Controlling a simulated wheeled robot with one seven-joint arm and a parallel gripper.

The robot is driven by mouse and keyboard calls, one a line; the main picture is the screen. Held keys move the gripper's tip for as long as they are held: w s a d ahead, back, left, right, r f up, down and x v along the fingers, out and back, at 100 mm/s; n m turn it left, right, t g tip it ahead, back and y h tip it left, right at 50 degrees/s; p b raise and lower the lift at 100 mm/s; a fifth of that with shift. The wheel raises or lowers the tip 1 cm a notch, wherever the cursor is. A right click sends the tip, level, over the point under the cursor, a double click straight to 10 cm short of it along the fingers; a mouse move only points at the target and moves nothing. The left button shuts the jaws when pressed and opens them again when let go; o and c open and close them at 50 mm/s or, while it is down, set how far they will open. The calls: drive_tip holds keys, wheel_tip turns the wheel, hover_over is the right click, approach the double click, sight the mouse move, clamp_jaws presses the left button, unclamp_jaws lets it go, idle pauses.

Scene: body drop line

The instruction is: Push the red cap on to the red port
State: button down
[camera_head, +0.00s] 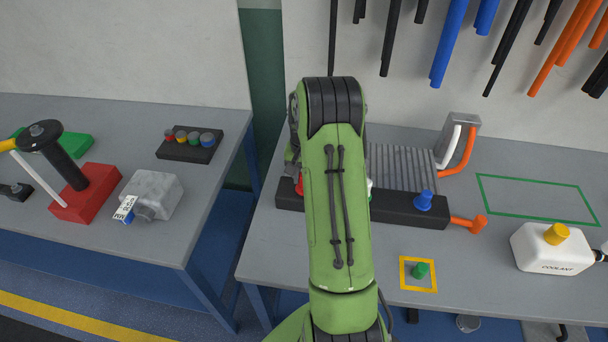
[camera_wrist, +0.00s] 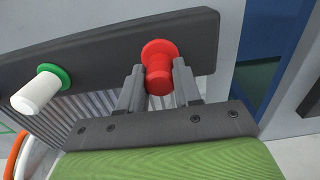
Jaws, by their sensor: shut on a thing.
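A dark block (camera_head: 396,211) stands on the right bench and carries the ports. In the wrist view, my gripper (camera_wrist: 160,75) has its two fingers on either side of a red cap (camera_wrist: 159,82) and is shut on it. The cap is in line with a wider red disc (camera_wrist: 160,50) at the port on the block (camera_wrist: 110,45). They look touching, but I cannot tell whether the cap is fully seated. In the head view, a little red (camera_head: 299,187) shows beside my arm, which hides most of the gripper.
A white stub with a green ring (camera_wrist: 55,72) stands along the block. A blue cap (camera_head: 423,202) sits at the block's right. A green cap (camera_head: 420,270) lies in a yellow square. A coolant jug (camera_head: 550,250) stands at right. The green-outlined area (camera_head: 535,198) is clear.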

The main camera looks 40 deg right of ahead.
drive_tip(key=shift+f+b, duration=0.5)
drive_tip(key=shift+f, duration=0.2)
drive_tip(key=c, duration=0.7)
unclamp_jaws()
wheel_tip(320, 180, up, 16)
drive_tip(key=p, duration=0.2)
drive_tip(key=shift+f, duration=0.1)
